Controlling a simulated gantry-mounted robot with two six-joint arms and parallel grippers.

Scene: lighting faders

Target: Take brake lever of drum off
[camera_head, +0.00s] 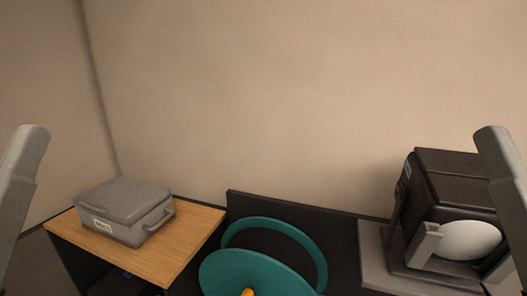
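A teal drum (244,272) with two round flanges stands at the bottom centre in the head view, cut off by the lower edge. Its rear flange (281,225) shows as a ring behind the front one. A small orange part (247,292) shows at the front flange's middle, mostly cut off; I cannot tell whether it belongs to the brake lever. No brake lever is clearly visible. Grey links of my two arms rise at the left and right edges. Neither gripper's fingertips are in view.
A grey lidded case (124,207) with a handle sits on a wooden-topped table (160,262) at left. A black box-shaped device (460,180) with a pale oval face (468,240) stands on a grey surface (375,262) at right. A dark panel (340,225) stands behind the drum.

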